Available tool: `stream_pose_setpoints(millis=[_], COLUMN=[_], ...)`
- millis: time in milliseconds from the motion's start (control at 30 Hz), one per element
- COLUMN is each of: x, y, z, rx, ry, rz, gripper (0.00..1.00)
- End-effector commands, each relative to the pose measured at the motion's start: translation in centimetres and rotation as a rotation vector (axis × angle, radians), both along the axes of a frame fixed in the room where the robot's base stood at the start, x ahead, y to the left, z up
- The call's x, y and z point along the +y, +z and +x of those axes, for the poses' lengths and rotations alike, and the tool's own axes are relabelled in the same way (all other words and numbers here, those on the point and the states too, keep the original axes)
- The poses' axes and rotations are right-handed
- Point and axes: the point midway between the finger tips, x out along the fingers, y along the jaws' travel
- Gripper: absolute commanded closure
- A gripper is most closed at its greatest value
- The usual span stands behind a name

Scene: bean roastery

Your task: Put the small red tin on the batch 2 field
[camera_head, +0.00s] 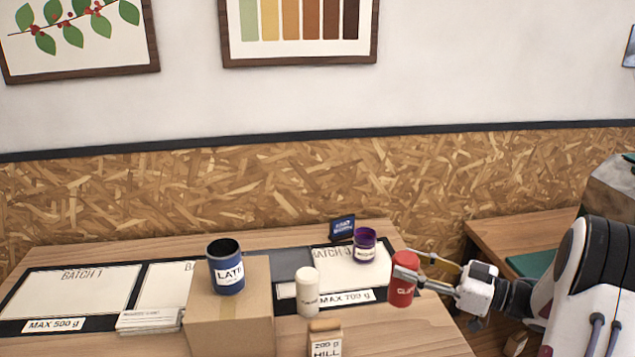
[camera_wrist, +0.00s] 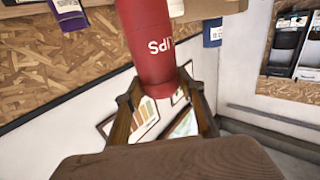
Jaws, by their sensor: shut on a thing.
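My gripper (camera_head: 404,272) is shut on a red tin (camera_head: 402,290) with white lettering, at the right of the table. The tin looks upright; I cannot tell if its base touches the table. In the wrist view the red tin (camera_wrist: 152,45) sits between the two fingers (camera_wrist: 163,105). The batch 2 field (camera_head: 165,284) is a white panel left of the middle. A cardboard box hides much of it, including most of its lettering.
The cardboard box (camera_head: 230,325) carries a dark blue tin (camera_head: 227,276). A cream tin (camera_head: 307,295), a hill sign (camera_head: 325,340) and a purple tin (camera_head: 364,247) on the batch 3 field (camera_head: 328,257) stand between. Cards (camera_head: 150,320) lie at batch 2's front. The batch 1 field (camera_head: 85,290) is clear.

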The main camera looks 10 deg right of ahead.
Motion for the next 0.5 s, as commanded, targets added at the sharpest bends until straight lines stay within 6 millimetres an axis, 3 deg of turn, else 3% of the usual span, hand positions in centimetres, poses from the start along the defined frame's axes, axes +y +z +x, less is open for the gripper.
stream_pose_setpoints(millis=[267, 500], x=[-1.1, -3.7], y=[0.8, 1.8], z=[1.2, 3.0], rx=[-0.001, -0.001], ry=[-0.073, -0.247], rz=[0.0, 0.001], gripper=[0.9, 0.9])
